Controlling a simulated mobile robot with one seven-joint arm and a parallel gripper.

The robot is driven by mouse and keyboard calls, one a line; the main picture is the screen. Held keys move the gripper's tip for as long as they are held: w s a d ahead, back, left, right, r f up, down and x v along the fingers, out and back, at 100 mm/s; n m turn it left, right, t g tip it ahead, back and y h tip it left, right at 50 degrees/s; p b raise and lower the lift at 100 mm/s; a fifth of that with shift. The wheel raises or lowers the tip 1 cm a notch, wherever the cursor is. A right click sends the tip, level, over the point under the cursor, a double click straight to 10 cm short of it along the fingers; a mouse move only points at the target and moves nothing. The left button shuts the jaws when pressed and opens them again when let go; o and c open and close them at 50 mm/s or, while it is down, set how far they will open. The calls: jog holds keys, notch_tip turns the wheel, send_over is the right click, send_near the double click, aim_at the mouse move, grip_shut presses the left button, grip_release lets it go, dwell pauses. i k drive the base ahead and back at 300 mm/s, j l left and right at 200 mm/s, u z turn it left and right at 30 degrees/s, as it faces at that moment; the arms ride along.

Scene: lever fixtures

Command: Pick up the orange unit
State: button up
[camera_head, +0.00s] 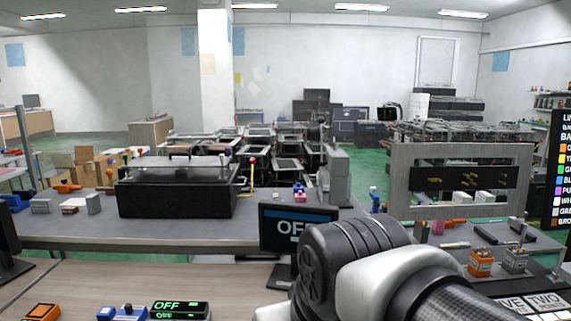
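Several orange things show. A small orange unit (480,263) with posts on top stands upright on the right side of the bench, beside a similar grey unit (515,260). Another orange piece (67,188) lies at the far left of the bench. I cannot tell which one the task names. My arm's white and dark links fill the lower middle and right. My gripper is out of the picture, so its opening cannot be seen.
A monitor (298,228) stands in the middle, partly behind my arm. A black box fixture (178,190) is on the bench's left. A grey frame (405,190) with a dark panel stands at right. Bare bench (150,229) lies before the black box.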

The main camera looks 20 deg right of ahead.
aim_at(481, 262)
jog(key=k+l+z, duration=0.35)
jog(key=k+l, duration=0.25)
jog(key=z, duration=1.75)
jog(key=i+z, duration=0.15)
jog(key=i, duration=0.5)
